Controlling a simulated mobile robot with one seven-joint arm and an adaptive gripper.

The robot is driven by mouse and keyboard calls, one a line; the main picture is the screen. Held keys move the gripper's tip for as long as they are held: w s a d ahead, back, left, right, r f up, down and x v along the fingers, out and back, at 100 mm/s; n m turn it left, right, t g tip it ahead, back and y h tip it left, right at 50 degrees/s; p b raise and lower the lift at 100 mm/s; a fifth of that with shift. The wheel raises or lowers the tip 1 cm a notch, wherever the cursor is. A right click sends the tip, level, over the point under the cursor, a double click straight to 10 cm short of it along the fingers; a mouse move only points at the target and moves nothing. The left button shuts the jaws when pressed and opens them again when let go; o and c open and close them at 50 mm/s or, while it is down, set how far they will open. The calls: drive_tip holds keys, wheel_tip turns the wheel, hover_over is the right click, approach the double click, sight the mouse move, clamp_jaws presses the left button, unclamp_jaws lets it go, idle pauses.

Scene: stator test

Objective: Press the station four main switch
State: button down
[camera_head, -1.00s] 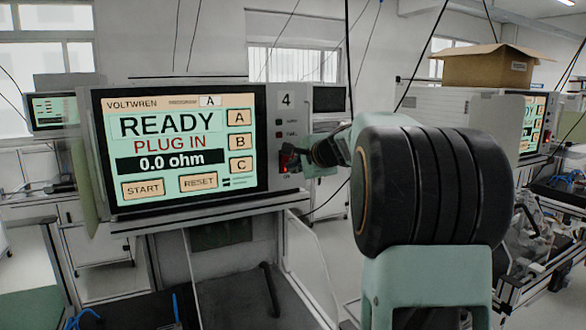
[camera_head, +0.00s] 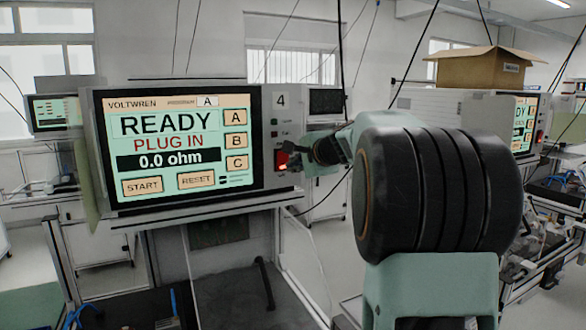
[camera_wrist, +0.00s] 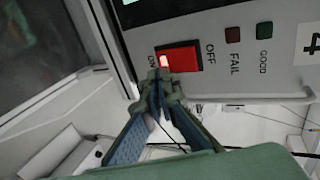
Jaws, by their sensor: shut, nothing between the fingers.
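The station four main switch is a red rocker (camera_head: 282,159) on the right side panel of the station marked 4. It also shows in the wrist view (camera_wrist: 184,58), between the words ON and OFF, with a lit spot at its ON end. My gripper (camera_head: 301,157) is shut and empty just right of the switch in the head view. In the wrist view its fingertips (camera_wrist: 160,84) are together just below the ON end. I cannot tell whether they touch it. The station screen (camera_head: 180,146) reads READY, PLUG IN, 0.0 ohm.
FAIL (camera_wrist: 233,35) and GOOD (camera_wrist: 264,31) lamps sit beside the switch, both dark. A shelf edge (camera_head: 205,207) runs under the station. Another station (camera_head: 525,125) with a cardboard box (camera_head: 478,68) on top stands at the right.

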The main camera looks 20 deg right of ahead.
drive_tip(key=s+f+b+v, duration=0.1)
drive_tip(key=f+b+v, duration=0.1)
drive_tip(key=v, duration=0.7)
drive_tip(key=shift+s, duration=0.35)
